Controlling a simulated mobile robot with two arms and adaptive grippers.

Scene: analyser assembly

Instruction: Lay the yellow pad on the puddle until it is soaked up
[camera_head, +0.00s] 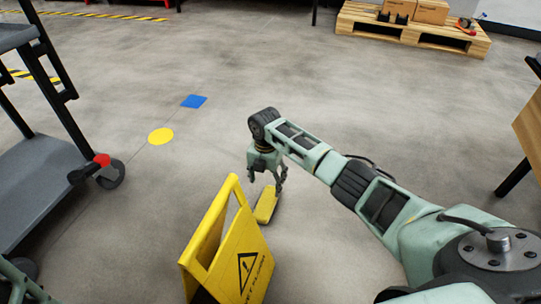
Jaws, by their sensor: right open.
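The yellow pad (266,206) lies on the grey floor just behind the yellow wet-floor sign (240,255). My right gripper (267,182) points down at the far end of the pad. Its fingers are spread apart; I cannot tell whether they touch the pad. I cannot make out a puddle on the grey floor; the sign hides part of the floor near the pad. My left gripper is not in view.
A dark cart (45,185) with wheels stands at the left. A wooden pallet (470,42) with boxes is at the back right.

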